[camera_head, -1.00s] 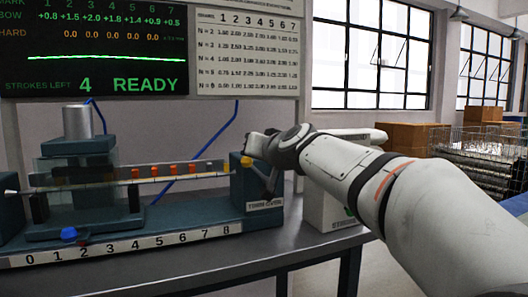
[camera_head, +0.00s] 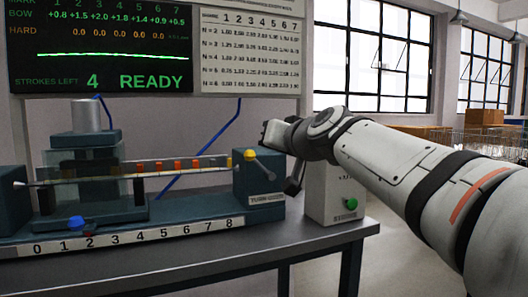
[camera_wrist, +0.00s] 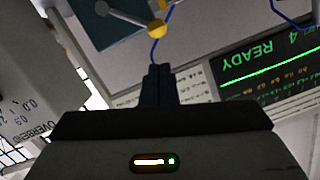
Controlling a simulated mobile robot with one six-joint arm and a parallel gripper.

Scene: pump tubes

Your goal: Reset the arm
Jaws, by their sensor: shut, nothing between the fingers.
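My gripper (camera_wrist: 157,70) is shut and empty; its two dark fingers are together in the wrist view. The yellow-knobbed lever (camera_head: 250,156) on that block stands apart from my gripper. The lever also shows at the top of the wrist view (camera_wrist: 155,28).
The blue press machine (camera_head: 90,185) with a numbered scale (camera_head: 135,238) stands on the grey table (camera_head: 200,262). A white box (camera_head: 325,200) with a green button sits at the table's right. A display (camera_head: 100,50) reads READY, four strokes left. Wire baskets and cartons stand behind right.

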